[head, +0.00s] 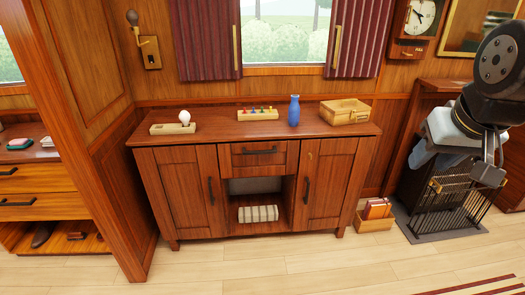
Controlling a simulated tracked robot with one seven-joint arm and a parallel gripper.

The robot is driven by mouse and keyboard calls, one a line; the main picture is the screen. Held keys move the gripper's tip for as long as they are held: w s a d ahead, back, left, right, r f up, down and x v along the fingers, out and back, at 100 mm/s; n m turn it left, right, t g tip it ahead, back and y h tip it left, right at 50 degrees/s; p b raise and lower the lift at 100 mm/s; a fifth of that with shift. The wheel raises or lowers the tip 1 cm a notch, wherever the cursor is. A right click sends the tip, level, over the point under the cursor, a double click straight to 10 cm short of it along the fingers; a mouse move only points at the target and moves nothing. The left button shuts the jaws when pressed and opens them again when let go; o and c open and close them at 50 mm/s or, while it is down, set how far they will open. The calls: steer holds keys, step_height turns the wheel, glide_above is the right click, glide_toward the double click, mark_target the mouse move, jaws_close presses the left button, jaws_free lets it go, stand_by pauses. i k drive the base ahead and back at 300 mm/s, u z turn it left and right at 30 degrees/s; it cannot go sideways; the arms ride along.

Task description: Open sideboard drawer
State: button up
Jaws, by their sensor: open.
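The wooden sideboard (174,167) stands against the wall in the middle of the head view. Its single drawer (246,161) sits at the top centre, between two cupboard doors, and looks shut. The drawer has a dark bar handle (260,151). My gripper (489,172) is at the right end of the view, well to the right of the sideboard and apart from it. It is open, seems empty, and its fingers are small and partly hidden by the arm.
On the sideboard top are a white bulb on a wooden block (173,128), a pegged board (258,114), a blue vase (294,110) and a wooden box (345,112). A small crate of books (373,222) stands right of it. Floor in front is clear.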

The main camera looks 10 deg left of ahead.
mark_target(268, 158)
steer(key=z, duration=0.1)
steer(key=i, duration=1)
steer(key=u, duration=0.1)
